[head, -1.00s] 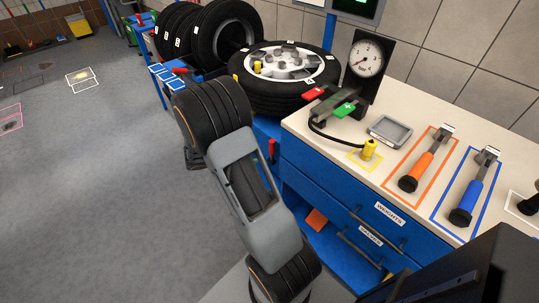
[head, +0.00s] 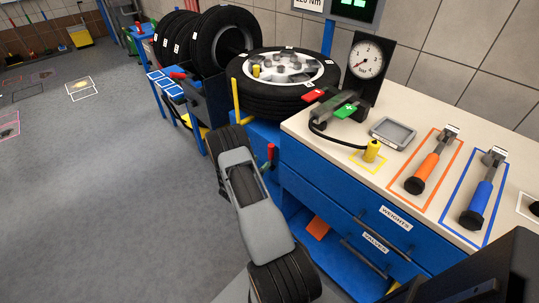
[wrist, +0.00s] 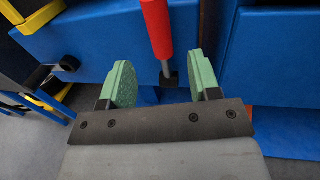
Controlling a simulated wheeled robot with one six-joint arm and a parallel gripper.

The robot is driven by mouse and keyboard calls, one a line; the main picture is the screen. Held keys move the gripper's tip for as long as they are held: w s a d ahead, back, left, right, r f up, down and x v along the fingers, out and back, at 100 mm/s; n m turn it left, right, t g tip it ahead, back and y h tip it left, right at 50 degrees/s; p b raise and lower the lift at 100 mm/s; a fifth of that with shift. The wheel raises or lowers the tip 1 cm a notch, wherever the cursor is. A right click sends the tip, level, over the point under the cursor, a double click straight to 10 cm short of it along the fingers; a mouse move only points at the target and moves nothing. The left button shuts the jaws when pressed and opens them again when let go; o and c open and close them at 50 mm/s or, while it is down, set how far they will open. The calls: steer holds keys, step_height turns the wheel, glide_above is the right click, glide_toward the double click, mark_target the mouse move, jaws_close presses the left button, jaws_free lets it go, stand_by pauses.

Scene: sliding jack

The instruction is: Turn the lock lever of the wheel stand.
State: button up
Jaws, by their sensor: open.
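The lock lever (head: 270,156) has a red grip and hangs on the blue wheel stand (head: 254,128), just right of my arm in the head view. In the wrist view, the lever's red grip (wrist: 157,28) rises above the gap between my fingers, and its grey shaft runs down to a dark pivot. My gripper (wrist: 162,80) is open, with one green-padded finger on each side of the shaft's line. I see no finger touching the lever; the depth between them is hard to tell.
A tyre with a rim (head: 280,98) lies on the stand, beside a yellow post (head: 236,102). The blue workbench (head: 335,195) stands close on the right, with tools and a gauge (head: 368,58) on top. A tyre rack is behind left.

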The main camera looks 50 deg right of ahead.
mark_target(269, 154)
steer(key=d, duration=0.5)
steer(key=w+d, duration=0.1)
steer(key=d, duration=0.1)
steer(key=shift+d, duration=0.15)
jaws_close()
stand_by(0.4)
